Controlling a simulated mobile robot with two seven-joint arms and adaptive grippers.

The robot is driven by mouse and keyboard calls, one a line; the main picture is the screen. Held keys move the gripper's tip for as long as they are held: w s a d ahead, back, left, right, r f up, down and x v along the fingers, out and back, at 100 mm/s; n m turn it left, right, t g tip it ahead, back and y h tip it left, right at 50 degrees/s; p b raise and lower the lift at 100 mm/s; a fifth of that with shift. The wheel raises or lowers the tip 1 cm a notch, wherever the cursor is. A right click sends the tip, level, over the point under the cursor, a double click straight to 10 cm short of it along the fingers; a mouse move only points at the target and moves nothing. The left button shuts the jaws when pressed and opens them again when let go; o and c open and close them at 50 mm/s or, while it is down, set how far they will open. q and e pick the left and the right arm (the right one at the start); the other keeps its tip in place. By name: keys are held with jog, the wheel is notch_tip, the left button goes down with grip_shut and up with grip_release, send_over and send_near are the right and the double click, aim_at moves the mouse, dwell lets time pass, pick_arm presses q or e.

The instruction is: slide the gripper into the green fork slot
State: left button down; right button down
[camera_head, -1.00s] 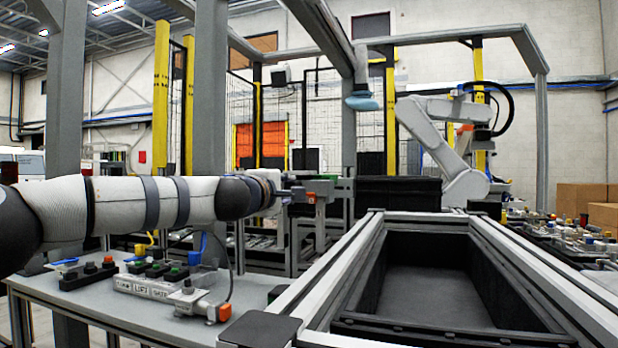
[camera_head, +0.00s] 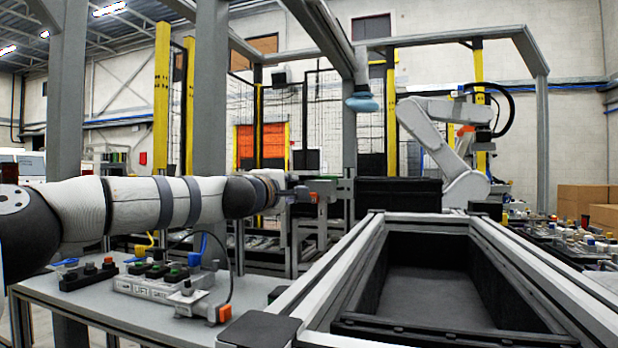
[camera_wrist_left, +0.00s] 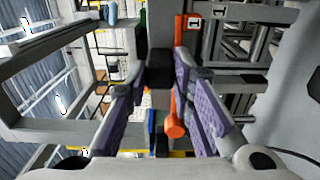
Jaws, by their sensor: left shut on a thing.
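My left gripper (camera_head: 299,194) reaches away from me to a grey stand behind the table. In the left wrist view, its purple-padded fingers (camera_wrist_left: 160,80) are shut on a dark block (camera_wrist_left: 160,64), with visible space beside the pads farther back. A narrow green strip (camera_wrist_left: 142,20) shows beyond the block; I cannot tell whether it is the fork slot. An orange bar (camera_wrist_left: 178,85) with a rounded end runs along the right finger. An orange part (camera_head: 316,197) shows beside the gripper in the head view. My right gripper is not in view.
A side table (camera_head: 110,308) below my left arm carries a button box (camera_head: 150,283) and cables. A dark-lined, grey-framed bin (camera_head: 435,292) stands at front right. Grey posts and frames surround the reach area; a white robot arm (camera_head: 445,150) stands behind.

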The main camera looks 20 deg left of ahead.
pick_arm(q)
jog(key=shift+r, duration=0.2)
jog(key=shift+w+a, duration=0.1)
jog(key=shift+w, duration=0.6)
jog(key=shift+w, duration=0.1)
jog(key=shift+w, duration=0.6)
jog(key=shift+w, duration=0.1)
jog(key=shift+w+a+f, duration=0.1)
jog(key=shift+w, duration=0.45)
jog(key=shift+f, duration=0.1)
